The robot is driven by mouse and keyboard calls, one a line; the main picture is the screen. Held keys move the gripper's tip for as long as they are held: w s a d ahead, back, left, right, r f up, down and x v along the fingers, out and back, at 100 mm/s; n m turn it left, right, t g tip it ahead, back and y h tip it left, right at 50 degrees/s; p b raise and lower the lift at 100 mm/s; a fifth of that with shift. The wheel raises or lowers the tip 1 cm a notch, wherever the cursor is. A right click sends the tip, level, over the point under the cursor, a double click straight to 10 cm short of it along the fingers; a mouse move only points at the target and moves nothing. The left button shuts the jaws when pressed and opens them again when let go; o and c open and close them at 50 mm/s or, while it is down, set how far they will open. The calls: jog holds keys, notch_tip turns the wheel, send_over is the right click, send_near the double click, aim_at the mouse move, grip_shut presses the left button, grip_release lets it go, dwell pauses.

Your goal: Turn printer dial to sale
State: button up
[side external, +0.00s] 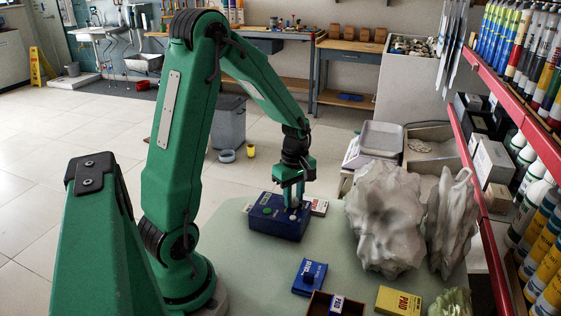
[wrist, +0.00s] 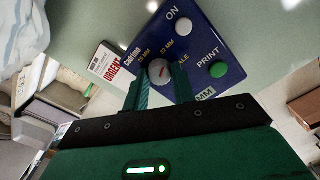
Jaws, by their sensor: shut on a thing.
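The printer is a dark blue box (side external: 272,226) on the pale green table in the side external view. In the wrist view its blue top (wrist: 196,45) has a white ON button, a green PRINT button and a round grey dial (wrist: 159,72) with a red mark.
A white URGENT box (wrist: 107,62) lies beside the printer. A blue block (side external: 309,277), an open brown box (side external: 320,304) and a yellow PAID box (side external: 397,301) lie nearer the camera. Large grey rock-like lumps (side external: 385,215) stand to the right, before a red-edged shelf (side external: 480,190).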

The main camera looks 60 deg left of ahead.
aim_at(294, 199)
jog(key=m, duration=0.5)
jog(key=shift+m, duration=0.3)
jog(key=m, duration=0.5)
jog(key=shift+m, duration=0.3)
jog(key=o, duration=1)
jog(key=shift+r, duration=3.9)
